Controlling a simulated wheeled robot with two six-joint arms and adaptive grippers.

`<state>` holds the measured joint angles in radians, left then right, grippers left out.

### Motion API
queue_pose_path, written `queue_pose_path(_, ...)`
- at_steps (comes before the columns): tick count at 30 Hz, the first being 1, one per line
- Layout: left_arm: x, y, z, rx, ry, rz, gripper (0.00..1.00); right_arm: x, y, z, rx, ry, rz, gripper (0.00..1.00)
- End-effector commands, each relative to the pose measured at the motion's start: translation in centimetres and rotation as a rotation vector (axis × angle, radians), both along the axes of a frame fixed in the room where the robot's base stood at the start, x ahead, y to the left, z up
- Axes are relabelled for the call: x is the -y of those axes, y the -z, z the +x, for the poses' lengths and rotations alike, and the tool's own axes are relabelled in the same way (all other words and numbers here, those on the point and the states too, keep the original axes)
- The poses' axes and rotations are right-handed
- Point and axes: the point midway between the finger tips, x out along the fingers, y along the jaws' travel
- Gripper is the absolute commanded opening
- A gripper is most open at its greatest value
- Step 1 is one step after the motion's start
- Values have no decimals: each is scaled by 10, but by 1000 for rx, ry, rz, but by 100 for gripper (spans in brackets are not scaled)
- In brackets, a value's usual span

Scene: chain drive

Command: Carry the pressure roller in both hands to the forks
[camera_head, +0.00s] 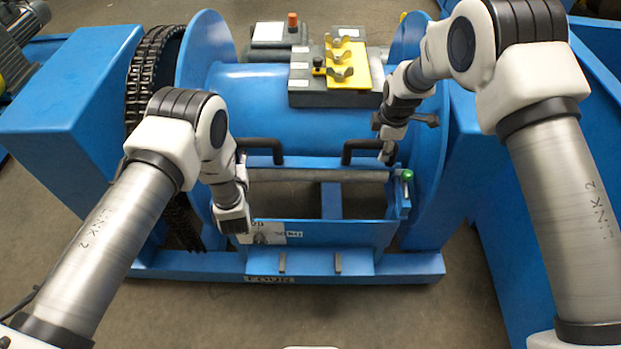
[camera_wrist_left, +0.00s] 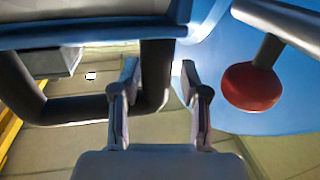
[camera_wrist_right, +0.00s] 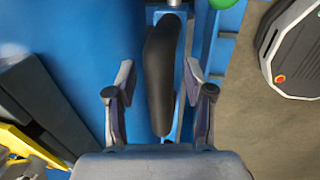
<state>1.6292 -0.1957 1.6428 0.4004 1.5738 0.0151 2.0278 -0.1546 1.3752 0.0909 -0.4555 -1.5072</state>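The pressure roller looks to be the long grey bar (camera_head: 320,174) lying crosswise in front of the blue drum, below two black loop handles, the left one (camera_head: 262,147) and the right one (camera_head: 360,147). In the left wrist view my left gripper (camera_wrist_left: 160,88) is open, with part of a black handle (camera_wrist_left: 155,75) between or just beyond its fingers. My right gripper (camera_head: 388,153) is open at the right handle. In the right wrist view a black handle (camera_wrist_right: 162,75) shows between its fingers (camera_wrist_right: 158,90).
A green knob (camera_head: 407,175) is at the roller's right end; a red knob (camera_wrist_left: 250,86) shows in the left wrist view. A box with a yellow plate (camera_head: 362,73) stands on the drum. A chain (camera_head: 150,70) runs at the left. Floor is clear in front.

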Motion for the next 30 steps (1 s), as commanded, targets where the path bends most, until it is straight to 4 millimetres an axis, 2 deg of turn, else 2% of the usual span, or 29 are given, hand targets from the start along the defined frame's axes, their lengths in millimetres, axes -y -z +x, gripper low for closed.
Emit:
queue_pose_path(5, 2, -4, 1, 10, 4, 0, 46, 0, -1, 0, 0, 1, 0, 52)
queue_pose_path(8, 4, -4, -7, 9, 6, 1, 46, -1, -1, 0, 0, 1, 0, 52)
queue_pose_path(11, 8, -3, -24, 6, 6, 0, 46, -1, -1, 0, 1, 1, 0, 52)
queue_pose_path(18, 19, -1, -86, 0, 6, 1, 46, -1, -1, 1, 2, 1, 1, 52)
queue_pose_path(21, 22, -1, -104, 0, 3, 0, 46, -1, -1, 0, 1, 1, 0, 52)
queue_pose_path(26, 24, -1, -116, 1, 1, -2, 46, -1, -4, 0, 2, 1, 0, 52)
queue_pose_path(30, 24, -1, -117, 1, 1, -2, 46, -1, -24, -3, 4, 1, 0, 52)
